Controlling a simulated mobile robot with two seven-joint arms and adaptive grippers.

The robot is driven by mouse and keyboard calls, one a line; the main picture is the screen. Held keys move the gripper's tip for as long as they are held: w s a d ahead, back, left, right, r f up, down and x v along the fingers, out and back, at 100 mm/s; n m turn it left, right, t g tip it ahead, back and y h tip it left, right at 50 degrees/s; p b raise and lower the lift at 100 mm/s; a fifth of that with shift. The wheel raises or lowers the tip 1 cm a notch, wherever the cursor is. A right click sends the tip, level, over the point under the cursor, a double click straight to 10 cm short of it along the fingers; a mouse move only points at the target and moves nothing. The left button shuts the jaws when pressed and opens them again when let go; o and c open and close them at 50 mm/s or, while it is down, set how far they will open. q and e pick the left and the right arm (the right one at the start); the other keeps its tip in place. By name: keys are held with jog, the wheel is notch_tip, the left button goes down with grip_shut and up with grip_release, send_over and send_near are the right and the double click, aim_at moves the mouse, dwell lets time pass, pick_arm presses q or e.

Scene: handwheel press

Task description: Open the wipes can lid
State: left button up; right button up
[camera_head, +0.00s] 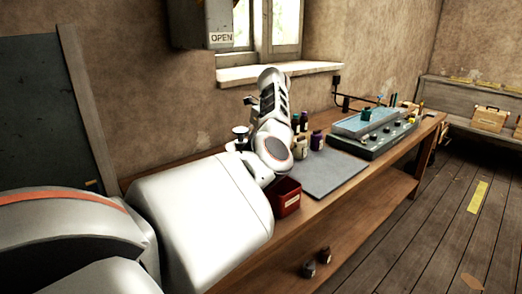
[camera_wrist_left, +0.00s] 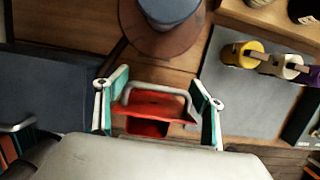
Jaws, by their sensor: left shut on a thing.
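In the left wrist view, the red can (camera_wrist_left: 147,125) with a grey bail-like handle (camera_wrist_left: 157,88) lies between the two fingers of my left gripper (camera_wrist_left: 159,77). The fingers are far apart, one on each side, and the gripper is shut on the can. I cannot tell how far its lid is raised. My left gripper is hidden behind my arm in the head view. My right gripper is not in view.
A grey mat (camera_head: 333,175) lies right of the can. Several small bottles (camera_head: 302,140) stand behind it, and a grey-green device (camera_head: 375,128) is farther right. A round blue-grey thing on a brown base (camera_wrist_left: 167,12) is close beyond the fingers. Two small dark items (camera_head: 317,262) sit on the lower shelf.

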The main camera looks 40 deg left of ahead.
pick_arm(q)
jog(key=o, duration=1.6)
jog(key=shift+a+f, duration=0.1)
jog(key=shift+a, duration=0.05)
jog(key=shift+c, duration=0.2)
jog(key=shift+r, duration=0.25)
jog(key=v, duration=1.1)
jog(key=shift+r, duration=0.25)
jog(key=shift+s+f, duration=0.1)
